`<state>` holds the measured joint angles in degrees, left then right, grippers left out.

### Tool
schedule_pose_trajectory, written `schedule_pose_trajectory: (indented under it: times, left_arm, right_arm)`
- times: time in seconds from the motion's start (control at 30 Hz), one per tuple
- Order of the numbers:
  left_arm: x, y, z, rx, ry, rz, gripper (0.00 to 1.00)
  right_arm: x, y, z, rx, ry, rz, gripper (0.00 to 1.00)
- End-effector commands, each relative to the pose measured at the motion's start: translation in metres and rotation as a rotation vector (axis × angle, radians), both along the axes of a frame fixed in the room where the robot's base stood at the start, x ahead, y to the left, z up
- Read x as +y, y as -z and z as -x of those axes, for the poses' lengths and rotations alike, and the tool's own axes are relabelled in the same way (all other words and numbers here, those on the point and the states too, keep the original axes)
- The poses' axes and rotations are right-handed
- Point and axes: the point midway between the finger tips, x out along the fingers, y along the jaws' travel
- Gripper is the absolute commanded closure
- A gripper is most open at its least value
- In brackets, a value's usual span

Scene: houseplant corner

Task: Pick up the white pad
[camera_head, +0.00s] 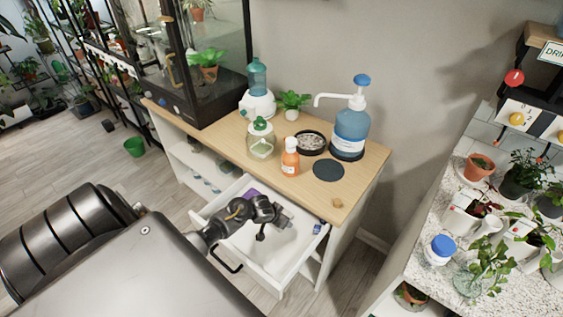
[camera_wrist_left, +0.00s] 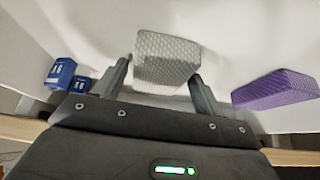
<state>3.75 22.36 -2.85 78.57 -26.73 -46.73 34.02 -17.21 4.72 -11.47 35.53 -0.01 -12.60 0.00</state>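The white pad (camera_wrist_left: 167,60), a textured block, lies on the floor of the open white drawer (camera_wrist_left: 225,25). In the left wrist view it is between and just ahead of the fingertips of my left gripper (camera_wrist_left: 162,70). The fingers are apart, one on each side; I cannot tell whether either touches the pad. In the head view my left gripper (camera_head: 284,216) reaches down into the drawer (camera_head: 283,259), and I cannot clearly make out the pad there. My right gripper is not in view.
In the drawer, a purple pad (camera_wrist_left: 275,89) lies to the right and small blue boxes (camera_wrist_left: 61,73) to the left in the wrist view. The wooden top (camera_head: 235,140) above carries an orange bottle (camera_head: 290,160), a pump bottle (camera_head: 350,130) and a dark disc (camera_head: 328,170).

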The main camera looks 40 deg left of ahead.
Motion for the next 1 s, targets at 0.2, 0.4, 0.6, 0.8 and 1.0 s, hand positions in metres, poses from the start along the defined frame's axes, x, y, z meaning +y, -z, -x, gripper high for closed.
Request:
schedule_pose_trajectory:
  times: [0.2, 0.4, 0.6, 0.8, 1.0]
  left_arm:
    - [0.000, 0.000, 0.000, 0.000, 0.000, 0.000, 0.59]
    - [0.000, 0.000, 0.000, 0.000, 0.000, 0.000, 0.66]
    - [0.000, -0.005, 0.000, -0.001, -0.001, 0.002, 0.66]
    - [0.000, -0.032, -0.001, -0.003, 0.000, 0.002, 0.66]
    - [0.001, -0.078, 0.037, -0.002, 0.000, 0.000, 0.66]
  right_arm:
    - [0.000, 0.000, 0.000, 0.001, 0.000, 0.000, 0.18]
    - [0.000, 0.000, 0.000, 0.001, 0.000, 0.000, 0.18]
    - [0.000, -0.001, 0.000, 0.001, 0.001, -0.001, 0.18]
    - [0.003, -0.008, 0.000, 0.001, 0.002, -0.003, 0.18]
    - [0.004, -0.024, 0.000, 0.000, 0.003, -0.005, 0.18]
